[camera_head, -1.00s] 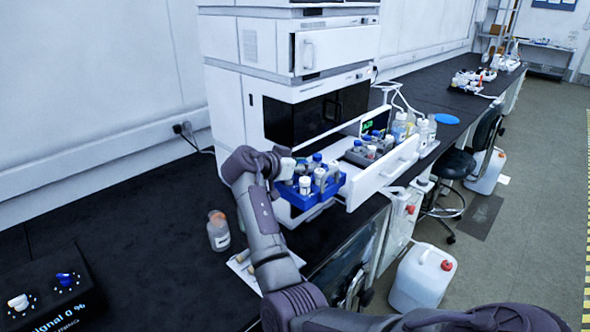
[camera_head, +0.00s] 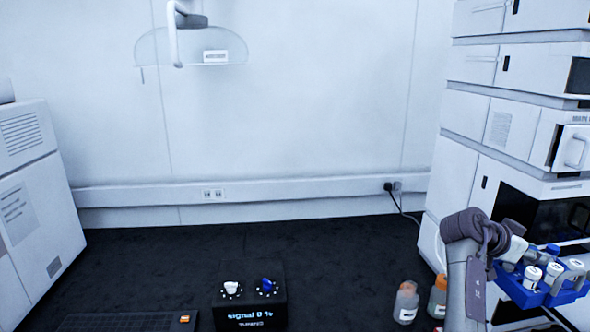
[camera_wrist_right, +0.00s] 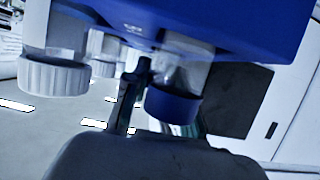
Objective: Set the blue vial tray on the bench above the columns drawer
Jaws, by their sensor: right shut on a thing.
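The blue vial tray (camera_head: 533,296) is at the right edge of the head view, with several white-capped and blue-capped vials in it. My right gripper (camera_head: 517,250) is shut on the tray at its near left side. The tray is held in front of the chromatography stack (camera_head: 480,167). In the right wrist view the blue tray (camera_wrist_right: 240,22) fills the top, with capped vials close to the dark gripper. The exact grip point is hidden. The columns drawer cannot be made out in these views. My left gripper is not in view.
The dark bench (camera_head: 330,255) is largely clear in the middle. Two orange-capped bottles (camera_head: 406,303) stand left of my right arm. Another instrument (camera_head: 35,190) stands at far left.

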